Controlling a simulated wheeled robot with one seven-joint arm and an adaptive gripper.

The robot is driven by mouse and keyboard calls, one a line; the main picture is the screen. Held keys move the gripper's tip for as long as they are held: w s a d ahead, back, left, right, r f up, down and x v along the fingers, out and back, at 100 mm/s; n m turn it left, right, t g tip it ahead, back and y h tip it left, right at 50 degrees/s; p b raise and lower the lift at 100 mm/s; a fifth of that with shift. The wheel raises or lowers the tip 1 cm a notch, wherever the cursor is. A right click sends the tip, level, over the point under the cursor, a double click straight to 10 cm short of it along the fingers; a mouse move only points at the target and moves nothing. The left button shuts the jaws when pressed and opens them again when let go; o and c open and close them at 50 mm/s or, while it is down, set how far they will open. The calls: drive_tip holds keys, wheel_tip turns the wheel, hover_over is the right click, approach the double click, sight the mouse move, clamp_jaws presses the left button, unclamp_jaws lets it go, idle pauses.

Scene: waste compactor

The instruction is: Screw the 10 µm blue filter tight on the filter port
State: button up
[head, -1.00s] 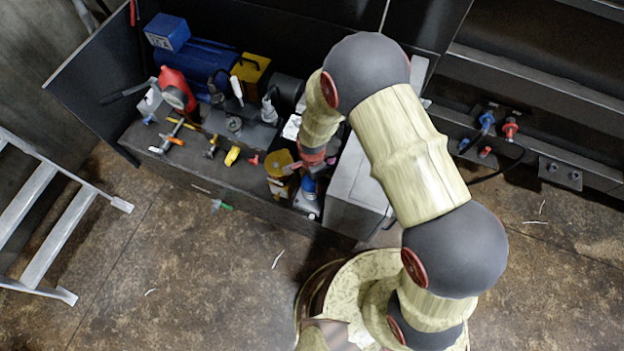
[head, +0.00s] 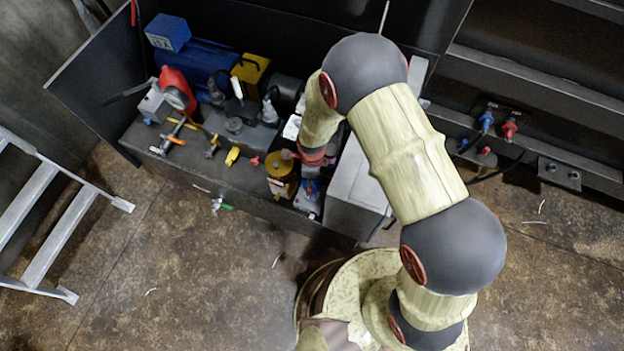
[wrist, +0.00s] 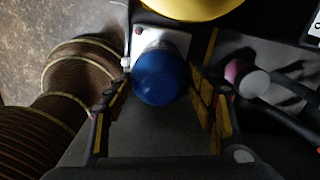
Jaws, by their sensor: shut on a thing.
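The blue filter (wrist: 158,78) shows in the wrist view as a round blue dome between the two fingers of my gripper (wrist: 165,88), which is shut on it. It sits over a pale block (wrist: 172,40), with a small dark red dot at the block's corner. The joint below the filter is hidden, so I cannot tell how tightly it is seated. In the head view, a little of the blue filter (head: 311,187) shows under my gripper (head: 312,176), above the pale block (head: 308,205). The 10 µm marking is not legible.
A yellow canister (head: 281,172) stands close left of the filter, and a grey box (head: 355,200) close right.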

drive_tip(key=shift+m, duration=0.5)
drive_tip(key=m, duration=0.5)
drive_tip(key=shift+m, duration=0.3)
drive_tip(key=o, duration=1.4)
drive_tip(key=shift+p, duration=0.3)
drive_tip(key=shift+c, duration=0.5)
drive_tip(key=shift+r+p, duration=2.4)
drive_tip(key=shift+r, duration=1.1)
